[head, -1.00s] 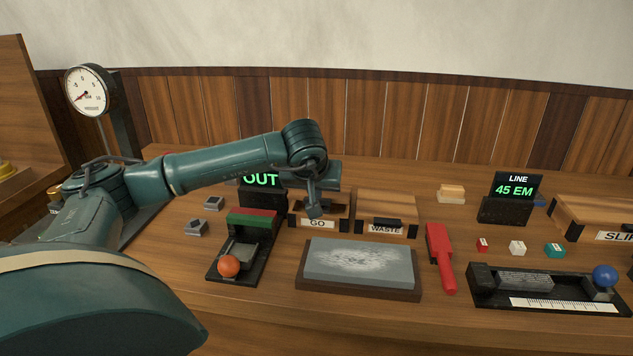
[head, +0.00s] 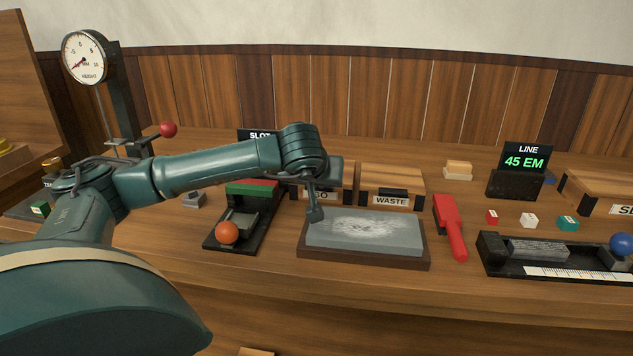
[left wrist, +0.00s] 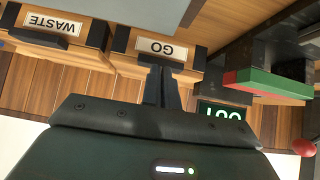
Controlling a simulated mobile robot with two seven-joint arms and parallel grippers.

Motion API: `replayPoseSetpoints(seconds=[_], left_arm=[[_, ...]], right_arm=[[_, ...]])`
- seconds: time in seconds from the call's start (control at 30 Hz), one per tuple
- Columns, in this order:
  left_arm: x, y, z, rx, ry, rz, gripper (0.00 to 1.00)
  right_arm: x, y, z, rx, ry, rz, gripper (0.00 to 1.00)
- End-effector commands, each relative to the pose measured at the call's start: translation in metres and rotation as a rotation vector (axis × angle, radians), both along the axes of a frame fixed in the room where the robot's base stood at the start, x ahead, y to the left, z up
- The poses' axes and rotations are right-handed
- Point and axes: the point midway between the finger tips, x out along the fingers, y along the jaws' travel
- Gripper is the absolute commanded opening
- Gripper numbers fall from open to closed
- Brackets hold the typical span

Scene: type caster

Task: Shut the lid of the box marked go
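The box marked GO (head: 347,184) stands left of the box marked WASTE (head: 392,185). My left arm and gripper cover much of the GO box in the head view, so its lid is mostly hidden and I cannot tell its position. The left wrist view shows its GO label (left wrist: 162,48) upside down. My left gripper (head: 315,214) points down just in front of the GO box, by the back left of the grey stone. Its fingers (left wrist: 163,72) look close together, with nothing seen between them. My right gripper is not in view.
The grey stone (head: 365,230) lies in front of the boxes. A black stand with an orange ball (head: 228,232) is to the left, a red-handled tool (head: 449,225) to the right. A dark sign (head: 258,135) stands behind my arm.

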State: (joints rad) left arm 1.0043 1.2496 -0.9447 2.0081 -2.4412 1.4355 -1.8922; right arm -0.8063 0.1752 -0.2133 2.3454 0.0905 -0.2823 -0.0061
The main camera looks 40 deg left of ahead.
Motion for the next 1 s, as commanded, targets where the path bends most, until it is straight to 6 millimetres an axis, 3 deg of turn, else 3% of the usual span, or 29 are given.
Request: replayPoseSetpoints(seconds=[0.03, 0.37, 0.57, 0.7, 0.8, 1.0], left_arm=[[-0.006, -0.002, -0.024, -0.01, 0.056, 0.001, 0.0], [-0.005, -0.002, -0.021, -0.01, 0.055, 0.002, 0.0], [-0.005, 0.005, 0.011, -0.005, 0.033, 0.006, 0.0], [-0.005, 0.012, 0.049, 0.003, 0.002, 0.011, 0.0], [-0.026, -0.001, 0.03, 0.006, 0.004, 0.005, 0.0], [-0.061, -0.023, 0.018, 0.007, 0.0, 0.006, 0.0]], right_arm=[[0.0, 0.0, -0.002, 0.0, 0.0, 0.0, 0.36], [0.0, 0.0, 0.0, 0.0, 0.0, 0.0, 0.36], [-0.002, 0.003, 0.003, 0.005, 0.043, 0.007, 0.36], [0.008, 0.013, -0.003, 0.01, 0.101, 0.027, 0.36], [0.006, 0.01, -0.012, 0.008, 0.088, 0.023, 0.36], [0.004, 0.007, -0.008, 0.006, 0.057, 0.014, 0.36]])
